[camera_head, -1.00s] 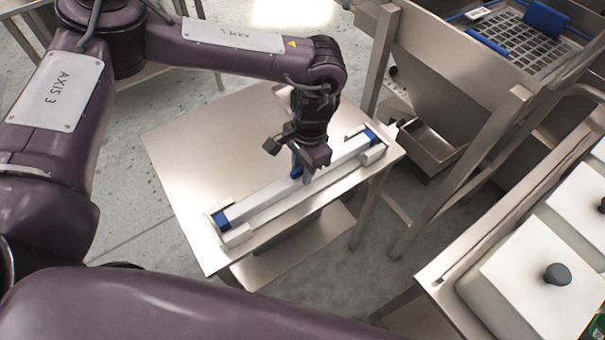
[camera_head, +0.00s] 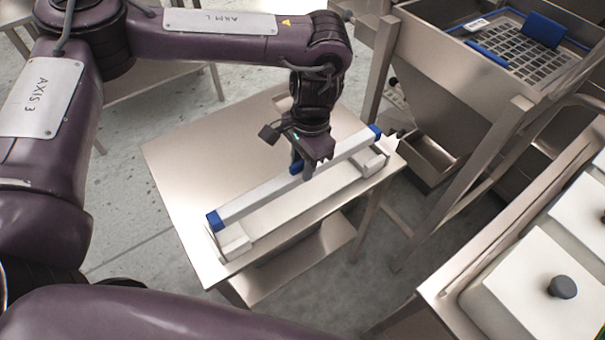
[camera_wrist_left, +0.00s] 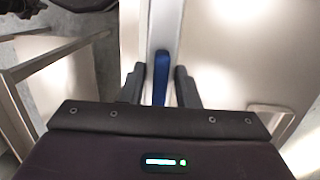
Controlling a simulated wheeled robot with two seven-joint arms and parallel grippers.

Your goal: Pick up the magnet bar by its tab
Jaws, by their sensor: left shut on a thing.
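The magnet bar (camera_head: 258,198) is a long pale bar with blue ends. It is raised a little above its pale cradle (camera_head: 285,211) on the steel table. My left gripper (camera_head: 303,172) is shut on the blue tab (camera_head: 296,167) at the middle of the bar. In the left wrist view, the blue tab (camera_wrist_left: 161,78) stands between the two dark fingers (camera_wrist_left: 160,88), with the bar running away behind it. The inner contact of the fingers is partly hidden in the head view. My right gripper is not in view.
The steel table (camera_head: 205,155) has clear room left of the cradle. A steel hopper frame with a blue-edged grid (camera_head: 520,42) stands at the back right. A steel counter with white lidded containers (camera_head: 535,285) is at the right.

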